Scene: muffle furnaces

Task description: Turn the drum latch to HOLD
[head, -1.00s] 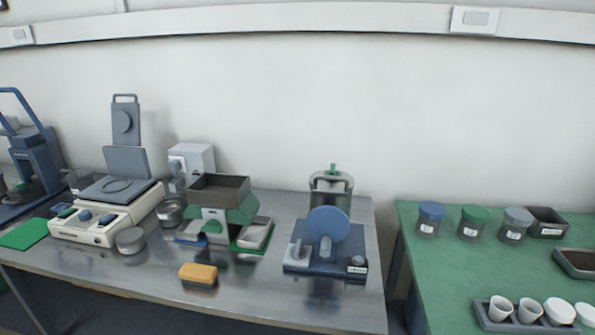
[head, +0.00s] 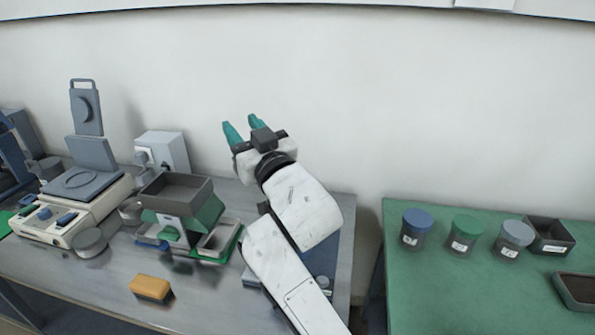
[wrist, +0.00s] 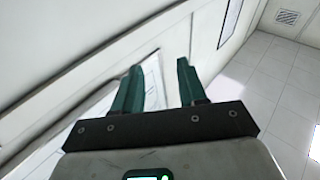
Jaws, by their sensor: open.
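The drum device with its blue base (head: 325,268) stands on the steel bench and is almost wholly hidden behind my arm in the head view. Its drum and latch cannot be seen now, so the latch's position cannot be told. My gripper (head: 243,124) is raised above and behind the device, near the wall, with its two green fingers apart and empty. In the wrist view the gripper (wrist: 160,67) points toward wall and ceiling panels, with nothing between the fingers.
A hopper-like splitter (head: 180,197) with trays stands left of my arm. A yellow block (head: 150,288) lies in front of it. A cream balance-like instrument (head: 70,210) is farther left. A green-topped table (head: 430,290) with lidded jars (head: 464,232) is on the right.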

